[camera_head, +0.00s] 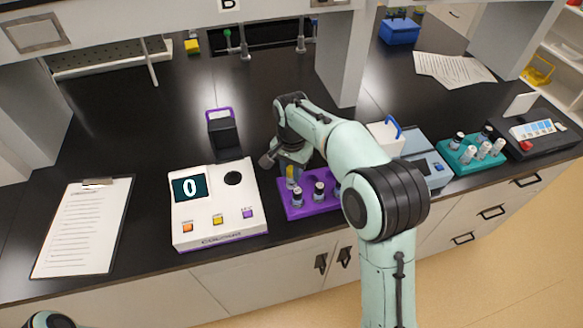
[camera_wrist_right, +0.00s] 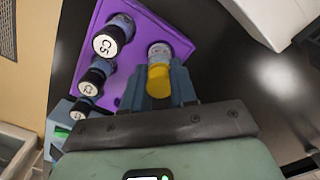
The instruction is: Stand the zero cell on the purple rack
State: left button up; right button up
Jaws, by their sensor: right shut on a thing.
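The zero cell (camera_wrist_right: 159,70) is a small clear vial with a yellow cap. My right gripper (camera_wrist_right: 158,88) is shut around it, with one blue-grey finger on each side. The purple rack (camera_wrist_right: 185,43) lies beneath the vial in the wrist view; I cannot tell whether the vial touches it. In the head view the purple rack (camera_head: 314,208) stands on the black bench, with my right gripper (camera_head: 291,170) over its back left part. Several dark-capped vials (camera_wrist_right: 109,38) with white labels stand in a row on the rack. My left gripper is not in view.
A white colorimeter (camera_head: 217,205) reading 0 stands left of the rack, with a black lidded holder (camera_head: 222,128) behind it. A blue-grey device (camera_head: 428,160) and a teal vial rack (camera_head: 470,158) are to the right. A clipboard (camera_head: 83,227) lies far left.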

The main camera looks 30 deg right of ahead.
dwell(0.4)
jog(key=shift+f, duration=0.8)
jog(key=o, duration=1.6)
jog(key=shift+r, duration=0.2)
